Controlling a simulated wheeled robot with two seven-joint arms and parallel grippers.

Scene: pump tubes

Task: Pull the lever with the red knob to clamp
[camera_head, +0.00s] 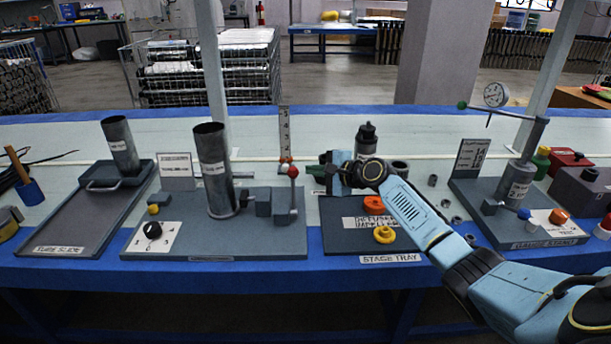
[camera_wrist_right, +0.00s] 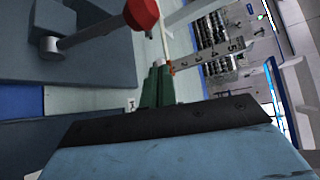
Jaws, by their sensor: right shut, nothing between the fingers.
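The red knob (camera_head: 293,172) tops a grey lever (camera_head: 293,197) that stands upright at the right end of the clamp station's grey base plate (camera_head: 270,249). A tall dark tube (camera_head: 212,165) stands upright on this plate, with a grey clamp block (camera_head: 263,202) between it and the lever. My right gripper (camera_head: 319,172) is shut and empty, just right of the knob, its green fingertips pointing at it with a small gap. In the right wrist view, the fingers (camera_wrist_right: 159,85) are together and the knob (camera_wrist_right: 143,13) is apart from them. My left gripper is not in view.
A tube slide (camera_head: 60,225) is at left and a gauge stand (camera_head: 510,228) at right. An upright scale (camera_head: 284,135) stands behind the lever.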

